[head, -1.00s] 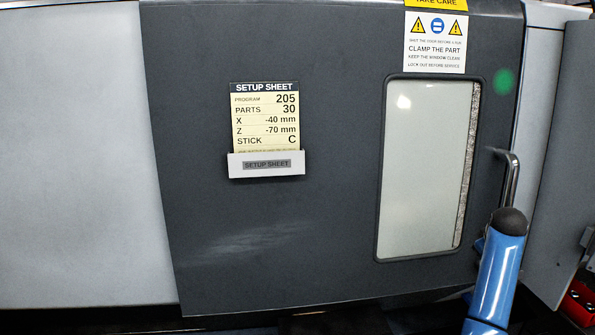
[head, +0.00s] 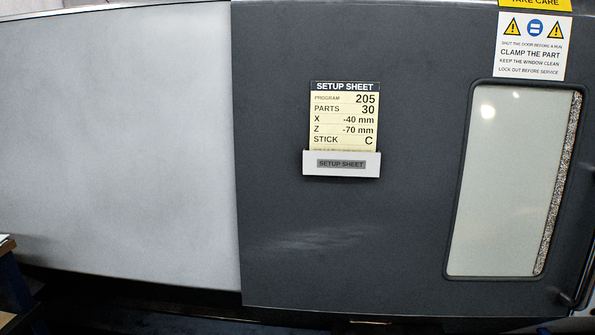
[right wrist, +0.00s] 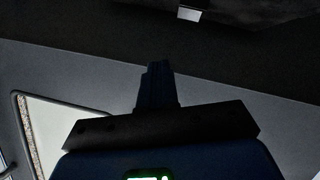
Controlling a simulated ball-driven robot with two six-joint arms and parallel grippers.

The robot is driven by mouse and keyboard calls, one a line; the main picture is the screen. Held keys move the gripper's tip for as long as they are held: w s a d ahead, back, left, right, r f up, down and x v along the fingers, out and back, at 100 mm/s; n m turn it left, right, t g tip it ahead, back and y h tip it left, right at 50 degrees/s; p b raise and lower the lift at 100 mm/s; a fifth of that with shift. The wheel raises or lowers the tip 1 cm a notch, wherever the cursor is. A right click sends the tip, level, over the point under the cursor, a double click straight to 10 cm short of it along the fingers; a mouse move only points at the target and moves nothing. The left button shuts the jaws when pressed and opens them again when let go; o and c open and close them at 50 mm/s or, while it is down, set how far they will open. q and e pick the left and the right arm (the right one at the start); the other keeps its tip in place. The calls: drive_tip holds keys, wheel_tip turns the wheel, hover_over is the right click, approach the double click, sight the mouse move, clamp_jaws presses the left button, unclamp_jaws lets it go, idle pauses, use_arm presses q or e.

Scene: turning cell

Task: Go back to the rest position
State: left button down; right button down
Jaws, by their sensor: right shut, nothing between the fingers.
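My right gripper (right wrist: 157,88) shows in the right wrist view as a dark shape with its fingers together and nothing between them. It is in front of the dark machine door, and I cannot tell how far off. In the head view neither gripper shows. The machine door (head: 290,215) fills the middle and right of that view. A yellow setup sheet (head: 343,115) stands in a pale holder (head: 341,163) on the door.
The door window (head: 510,180) is at the right, with a dark handle (head: 582,285) at the right edge. A warning sign (head: 530,47) is above the window. A light grey panel (head: 120,150) fills the left. Part of a bench (head: 12,280) shows at the lower left.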

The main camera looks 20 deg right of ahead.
drive_tip(key=s+a+r+n+t+y+b, duration=0.1)
drive_tip(key=s+a+t+y, duration=0.15)
drive_tip(key=s+a, duration=0.65)
drive_tip(key=s+a+n+t+y, duration=0.1)
drive_tip(key=s+a+t+y, duration=0.3)
drive_tip(key=a, duration=0.8)
drive_tip(key=s+a+r+b, duration=0.1)
drive_tip(key=s+a+r, duration=0.2)
drive_tip(key=s, duration=0.5)
drive_tip(key=shift+a+r, duration=0.3)
drive_tip(key=shift+a, duration=0.05)
